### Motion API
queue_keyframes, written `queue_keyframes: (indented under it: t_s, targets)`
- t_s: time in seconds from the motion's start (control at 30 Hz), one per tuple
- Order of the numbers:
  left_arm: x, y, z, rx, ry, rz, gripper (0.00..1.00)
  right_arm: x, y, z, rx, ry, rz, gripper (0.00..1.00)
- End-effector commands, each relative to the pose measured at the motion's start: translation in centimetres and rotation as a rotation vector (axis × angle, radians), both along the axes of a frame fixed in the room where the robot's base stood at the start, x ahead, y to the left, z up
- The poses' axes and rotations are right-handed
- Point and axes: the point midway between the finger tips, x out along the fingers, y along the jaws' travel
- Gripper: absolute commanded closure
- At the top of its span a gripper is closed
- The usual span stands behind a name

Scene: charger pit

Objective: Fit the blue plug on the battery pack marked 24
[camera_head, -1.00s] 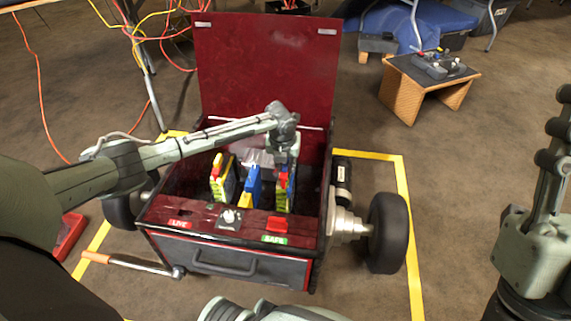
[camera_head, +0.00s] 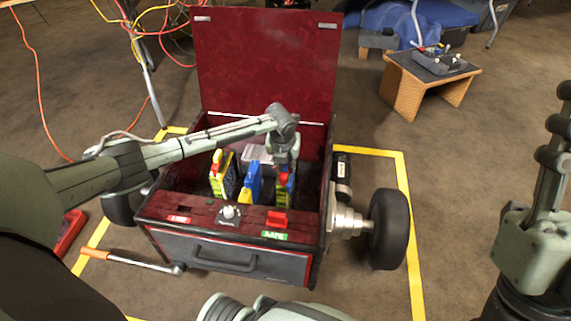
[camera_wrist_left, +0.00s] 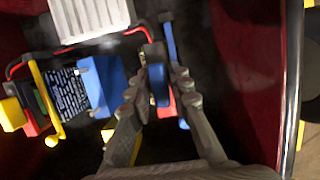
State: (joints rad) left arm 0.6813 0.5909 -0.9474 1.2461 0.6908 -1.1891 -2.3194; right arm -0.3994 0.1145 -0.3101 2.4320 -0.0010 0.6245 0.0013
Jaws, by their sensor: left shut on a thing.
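My left gripper (camera_head: 285,168) reaches down into the open red box over the right-hand battery pack (camera_head: 284,192), which is yellow and black with red near its top. In the left wrist view the fingers (camera_wrist_left: 160,72) are shut on a narrow blue piece (camera_wrist_left: 158,86), apparently the blue plug. Red shows just below it. Whether the plug touches the pack is hidden by the fingers. A blue and yellow pack (camera_head: 253,182) stands in the middle and a yellow and black pack (camera_head: 222,178) at the left. No number 24 is readable.
The red box (camera_head: 208,226) has walls close around the arm and a raised lid (camera_head: 265,65) behind. Its front ledge bears a knob (camera_head: 229,212), a red block (camera_head: 277,217) and a green SAFE label (camera_head: 274,235).

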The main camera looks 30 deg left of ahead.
Motion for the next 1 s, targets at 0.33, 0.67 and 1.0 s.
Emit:
queue_keyframes:
  t_s: [0.33,0.67,1.0]
  targets:
    - [0.0,0.0,0.0,0.000,0.000,0.000,0.57,0.0,0.0,0.0,0.000,0.000,0.000,0.60]
    - [-0.3,-0.1,1.5,0.000,-0.003,-0.001,0.57,0.0,0.0,0.0,0.000,0.000,0.000,0.60]
    - [-2.1,-0.6,8.2,0.000,-0.003,-0.002,0.57,0.0,0.0,0.0,0.000,0.000,0.000,0.60]
